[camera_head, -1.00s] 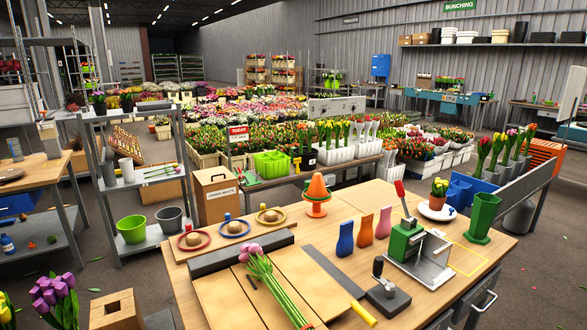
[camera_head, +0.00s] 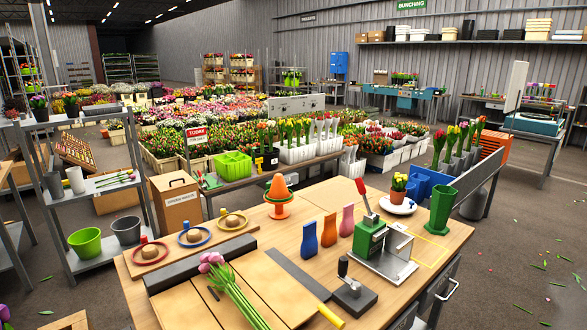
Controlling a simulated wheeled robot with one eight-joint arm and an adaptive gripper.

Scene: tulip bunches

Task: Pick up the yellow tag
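No object is clearly readable as a yellow tag in this view. A small yellow piece (camera_head: 259,162) shows in front of a dark container on the table behind the bench; it is too small to tell whether it is a tag. A short yellow rod-like piece (camera_head: 331,316) lies near the front edge of the wooden bench. A thin yellow outline (camera_head: 435,251) is marked on the bench top at the right. My gripper is not in view.
The wooden bench (camera_head: 385,307) holds tulips (camera_head: 228,288), an orange cone (camera_head: 278,195), coloured vases, a green press (camera_head: 370,238) and a green vase (camera_head: 440,209). A shelf with buckets (camera_head: 85,242) stands left. Open floor lies at the right.

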